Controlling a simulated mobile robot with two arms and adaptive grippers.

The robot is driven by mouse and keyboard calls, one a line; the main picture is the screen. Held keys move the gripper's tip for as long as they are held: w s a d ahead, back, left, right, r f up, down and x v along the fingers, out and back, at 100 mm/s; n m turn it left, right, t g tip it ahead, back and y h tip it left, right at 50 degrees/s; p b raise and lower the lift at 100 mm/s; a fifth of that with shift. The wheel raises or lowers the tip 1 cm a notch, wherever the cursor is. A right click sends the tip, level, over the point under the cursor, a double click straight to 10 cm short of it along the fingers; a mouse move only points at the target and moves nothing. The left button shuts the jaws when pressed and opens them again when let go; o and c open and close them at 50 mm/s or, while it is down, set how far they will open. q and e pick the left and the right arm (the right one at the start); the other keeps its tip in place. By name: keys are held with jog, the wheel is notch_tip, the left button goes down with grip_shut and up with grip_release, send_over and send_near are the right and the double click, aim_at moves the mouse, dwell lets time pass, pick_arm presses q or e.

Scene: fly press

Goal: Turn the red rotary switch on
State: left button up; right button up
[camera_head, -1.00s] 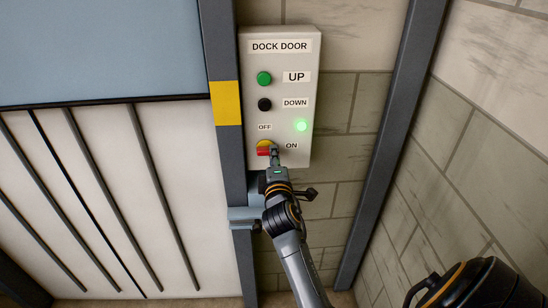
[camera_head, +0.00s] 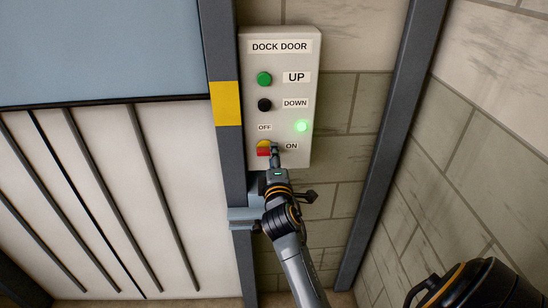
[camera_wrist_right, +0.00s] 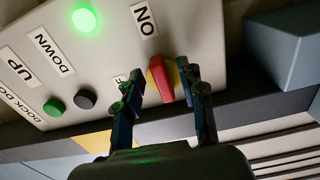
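The red rotary switch (camera_head: 263,152) sits on a yellow base low on the white dock door panel (camera_head: 300,185). Its red handle lies roughly sideways, toward the ON label, in the head view. A green light (camera_head: 301,125) glows above the ON label. My right gripper (camera_head: 272,150) is at the switch and partly covers it. In the right wrist view, the red handle (camera_wrist_right: 160,78) stands between the two spread fingers, with gaps beside it; contact cannot be told. My left gripper is in neither view.
A green UP button (camera_head: 264,79) and a black DOWN button (camera_head: 264,105) are above the switch. A dark post (camera_head: 222,60) with a yellow band runs along the panel's left side. A grey-blue bracket (camera_head: 240,214) juts out below the panel. Block wall is to the right.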

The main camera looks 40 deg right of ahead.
jog(key=v, duration=0.7)
jog(key=shift+f, duration=0.1)
